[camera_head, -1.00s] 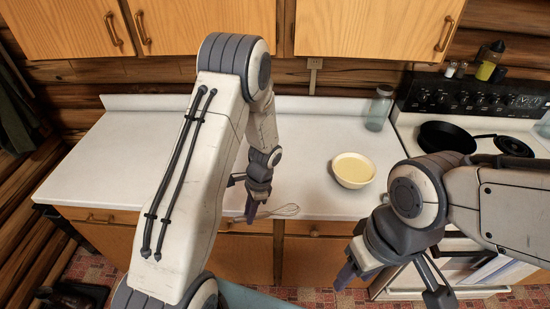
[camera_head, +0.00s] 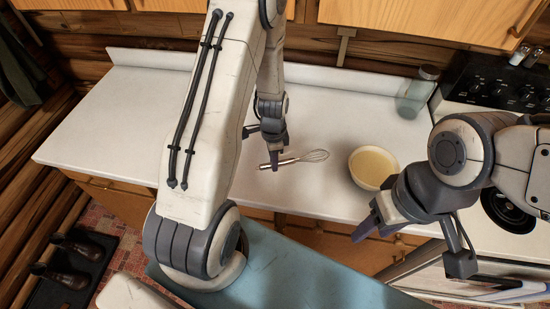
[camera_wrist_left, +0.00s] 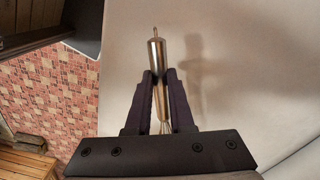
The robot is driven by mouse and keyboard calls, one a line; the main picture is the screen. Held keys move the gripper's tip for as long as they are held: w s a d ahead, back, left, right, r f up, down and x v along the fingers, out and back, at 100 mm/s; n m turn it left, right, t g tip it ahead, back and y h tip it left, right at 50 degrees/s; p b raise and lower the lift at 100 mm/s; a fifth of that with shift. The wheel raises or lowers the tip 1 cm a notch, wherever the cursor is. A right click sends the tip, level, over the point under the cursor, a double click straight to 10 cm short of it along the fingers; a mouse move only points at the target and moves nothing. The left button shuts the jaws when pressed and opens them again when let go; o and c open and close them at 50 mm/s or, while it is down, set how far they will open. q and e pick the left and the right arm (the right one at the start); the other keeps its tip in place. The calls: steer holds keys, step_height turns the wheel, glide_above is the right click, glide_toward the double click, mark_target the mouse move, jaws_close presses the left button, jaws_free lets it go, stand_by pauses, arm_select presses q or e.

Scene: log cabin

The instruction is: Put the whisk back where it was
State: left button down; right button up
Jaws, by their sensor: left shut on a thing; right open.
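The whisk, a metal handle with a wire head (camera_head: 316,156), is held level over the white counter (camera_head: 185,95), near its front edge. My left gripper (camera_head: 274,158) is shut on the whisk's handle. In the left wrist view the handle (camera_wrist_left: 157,60) sticks out beyond the fingers of my left gripper (camera_wrist_left: 159,76), and a shadow falls on the counter beside it. I cannot tell how high the whisk is. The wire head points right, towards a cream bowl (camera_head: 373,167), with a small gap between. My right gripper (camera_head: 412,248) is open and empty, in front of the counter.
A glass jar (camera_head: 417,92) stands at the counter's back right, beside the stove (camera_head: 480,115). Wooden cabinets (camera_head: 425,22) hang above. The counter's left and middle are clear.

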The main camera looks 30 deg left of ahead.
mark_target(274, 177)
arm_select(q)
steer(key=shift+f+b, duration=1.8)
steer(key=shift+f, duration=1)
steer(key=shift+s, duration=0.1)
steer(key=c, duration=0.7)
jaws_free()
steer(key=o, duration=0.7)
steer(key=shift+r, duration=0.1)
